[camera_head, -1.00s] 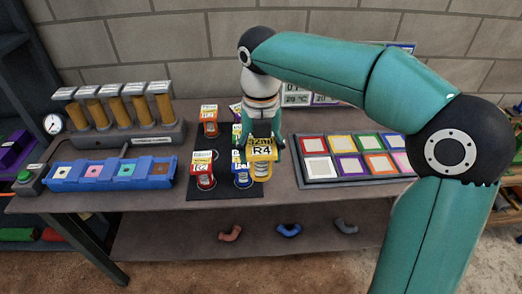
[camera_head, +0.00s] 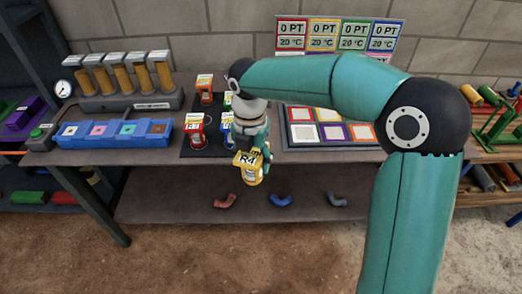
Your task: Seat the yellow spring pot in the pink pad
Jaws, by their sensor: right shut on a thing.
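The yellow spring pot (camera_head: 252,174), with a yellow label reading R4, hangs below my right gripper (camera_head: 253,152). The gripper is shut on it, in front of the table's front edge and clear of the tabletop. The pad tray (camera_head: 287,143) with coloured square pads is right of the gripper. Its red, yellow, blue, purple and orange pads show in part or whole. The pink pad at the right end of its front row is hidden behind my right arm. My left gripper is out of view.
Several pots, including a red one (camera_head: 195,130), stand on the dark mat (camera_head: 205,153) left of the gripper. A blue block (camera_head: 75,140) with square sockets and a rack of yellow cylinders (camera_head: 130,78) are farther left. A display board (camera_head: 340,34) stands behind.

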